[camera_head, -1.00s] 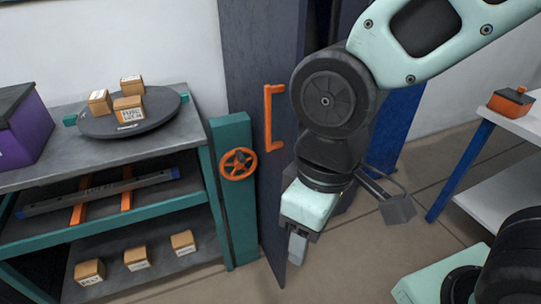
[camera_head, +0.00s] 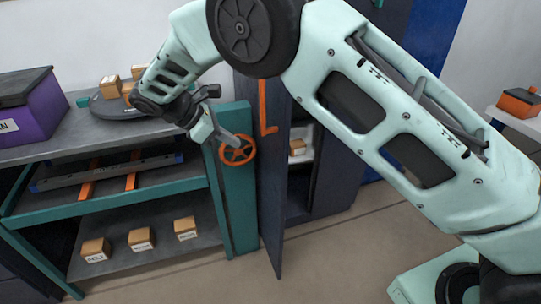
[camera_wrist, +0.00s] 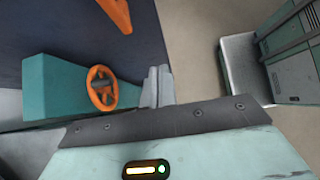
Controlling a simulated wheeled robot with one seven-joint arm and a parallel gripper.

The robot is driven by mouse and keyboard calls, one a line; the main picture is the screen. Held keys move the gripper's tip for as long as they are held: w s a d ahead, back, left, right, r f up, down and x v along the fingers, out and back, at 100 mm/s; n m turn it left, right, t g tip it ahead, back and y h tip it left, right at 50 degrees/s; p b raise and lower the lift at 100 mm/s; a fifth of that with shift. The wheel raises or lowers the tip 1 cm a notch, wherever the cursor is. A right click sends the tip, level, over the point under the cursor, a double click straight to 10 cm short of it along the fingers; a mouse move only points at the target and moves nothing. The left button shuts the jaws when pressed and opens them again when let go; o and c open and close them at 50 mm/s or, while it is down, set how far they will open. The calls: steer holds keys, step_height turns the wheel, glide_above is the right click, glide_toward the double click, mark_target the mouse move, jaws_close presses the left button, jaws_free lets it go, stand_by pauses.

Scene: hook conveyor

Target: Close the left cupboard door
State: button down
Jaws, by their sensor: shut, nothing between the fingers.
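The left cupboard door (camera_head: 270,215) is dark grey-blue and stands open, its free edge toward me. An orange handle (camera_head: 264,108) is on its left face; part of it also shows in the wrist view (camera_wrist: 118,12). The cupboard interior (camera_head: 300,170) shows to the right of the door, with a small box on a shelf. My gripper (camera_head: 232,142) is shut and empty, to the left of the door, close to the orange handwheel (camera_head: 238,150). In the wrist view my fingers (camera_wrist: 157,88) are beside the wheel; contact cannot be told.
The handwheel sits on a teal post (camera_head: 239,200) next to the door. A teal-framed workbench (camera_head: 110,222) on the left holds a purple box (camera_head: 40,115), a round scale and small boxes. A white table (camera_head: 520,125) is at right. The floor before the cupboard is clear.

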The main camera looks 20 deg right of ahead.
mark_target(282, 158)
steer(key=x, duration=0.4)
steer(key=d+r+p+x, duration=0.1)
steer(key=x, duration=0.6)
steer(key=shift+w+d+p, duration=0.15)
steer(key=shift+d+p, duration=0.25)
steer(key=shift+d, duration=0.2)
steer(key=shift+d+f, duration=0.15)
steer(key=shift+d, duration=0.45)
steer(key=shift+d, duration=0.1)
